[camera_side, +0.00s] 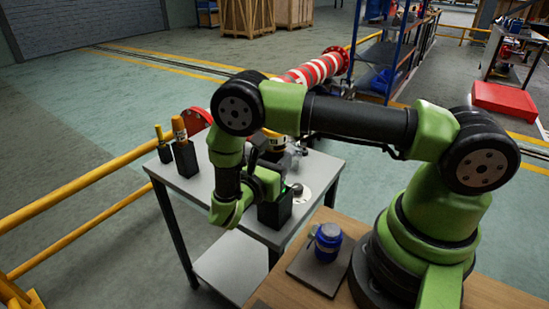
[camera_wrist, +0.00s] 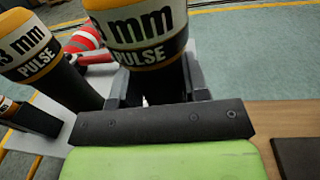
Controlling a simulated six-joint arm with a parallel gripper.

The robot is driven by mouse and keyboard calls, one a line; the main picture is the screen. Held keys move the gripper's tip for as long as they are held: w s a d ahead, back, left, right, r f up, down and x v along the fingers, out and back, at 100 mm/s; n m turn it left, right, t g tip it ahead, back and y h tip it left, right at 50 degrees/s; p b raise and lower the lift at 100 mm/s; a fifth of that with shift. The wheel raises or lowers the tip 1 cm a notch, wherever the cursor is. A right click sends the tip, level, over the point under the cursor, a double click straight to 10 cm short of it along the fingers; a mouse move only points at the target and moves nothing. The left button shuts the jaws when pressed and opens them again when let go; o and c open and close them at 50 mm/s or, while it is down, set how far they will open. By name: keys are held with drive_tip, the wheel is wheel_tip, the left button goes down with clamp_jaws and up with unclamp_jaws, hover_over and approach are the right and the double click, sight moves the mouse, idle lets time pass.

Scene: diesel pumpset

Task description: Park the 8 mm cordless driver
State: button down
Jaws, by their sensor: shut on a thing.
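The 8 mm cordless driver (camera_wrist: 140,33) fills the top middle of the wrist view, with a yellow and white label band reading "mm PULSE"; its first digit is partly cut off. My gripper (camera_wrist: 157,88) is shut on its dark body below the band. In the side view, its yellow and black top (camera_side: 273,141) shows behind my arm, and my gripper (camera_side: 266,180) is partly hidden there. A black block holder (camera_side: 275,211) stands on the grey table below the driver. I cannot tell whether the driver's lower end is inside it.
Another labelled driver (camera_wrist: 30,50) is close at left in the wrist view. A blue canister (camera_side: 328,238) stands on a dark mat.

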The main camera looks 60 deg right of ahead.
drive_tip(key=shift+f, duration=0.2)
drive_tip(key=c, duration=0.5)
unclamp_jaws()
drive_tip(key=shift+c, duration=0.2)
drive_tip(key=a, duration=1)
drive_tip(key=shift+s, duration=0.45)
